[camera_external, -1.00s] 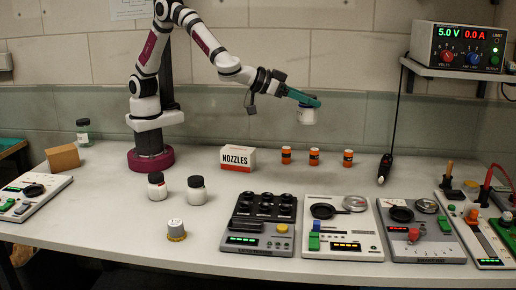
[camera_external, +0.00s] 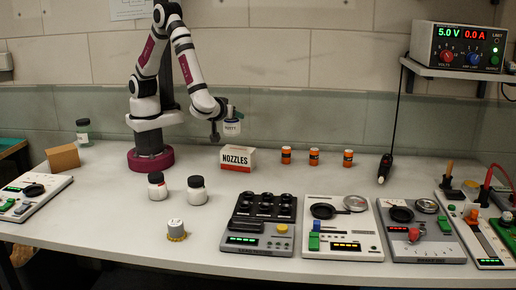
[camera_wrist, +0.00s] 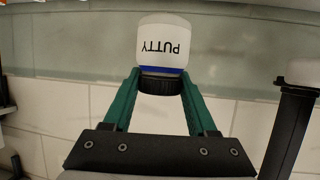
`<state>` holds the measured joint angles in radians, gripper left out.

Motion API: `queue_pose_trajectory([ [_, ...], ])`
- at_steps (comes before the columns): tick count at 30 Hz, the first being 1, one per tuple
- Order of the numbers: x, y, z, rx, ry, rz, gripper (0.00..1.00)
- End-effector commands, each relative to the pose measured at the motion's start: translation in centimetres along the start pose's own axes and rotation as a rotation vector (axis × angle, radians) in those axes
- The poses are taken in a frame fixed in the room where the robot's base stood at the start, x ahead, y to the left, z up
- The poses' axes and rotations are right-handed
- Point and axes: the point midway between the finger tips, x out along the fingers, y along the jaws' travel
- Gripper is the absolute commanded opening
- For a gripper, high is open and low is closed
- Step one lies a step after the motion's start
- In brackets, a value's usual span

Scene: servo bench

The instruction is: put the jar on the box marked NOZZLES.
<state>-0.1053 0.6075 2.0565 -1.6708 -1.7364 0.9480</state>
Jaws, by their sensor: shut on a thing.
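A white jar labelled PUTTY (camera_external: 232,127) is held in the air by my gripper (camera_external: 231,111). In the wrist view the jar (camera_wrist: 163,42) shows with its label upside down, a blue band and a dark lid. The gripper's green fingers (camera_wrist: 160,83) are shut on either side of the lid. The box marked NOZZLES (camera_external: 238,159), white with a red lower band, stands on the bench. In the external view the jar appears above the box, slightly left of its middle, with a gap between them. The top of the box looks bare.
Two white jars with dark lids (camera_external: 157,187) (camera_external: 196,191) stand left of the box. Several orange bottles (camera_external: 314,158) stand to its right. Devices (camera_external: 259,223) line the front right of the bench.

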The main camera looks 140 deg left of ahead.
Motion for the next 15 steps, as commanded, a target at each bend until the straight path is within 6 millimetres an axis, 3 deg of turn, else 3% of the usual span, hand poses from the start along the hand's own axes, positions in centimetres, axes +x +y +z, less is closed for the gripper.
queue_pose_trajectory([
  [3, 2.5, 0.7, 0.4, 0.000, 0.001, -0.003, 0.00],
  [6, 3.5, 1.0, 1.2, 0.003, 0.001, -0.001, 0.00],
  [11, 4.6, 1.1, 4.0, 0.003, 0.000, 0.002, 0.00],
  [15, 4.7, 1.1, 4.3, -0.001, -0.001, 0.003, 0.00],
])
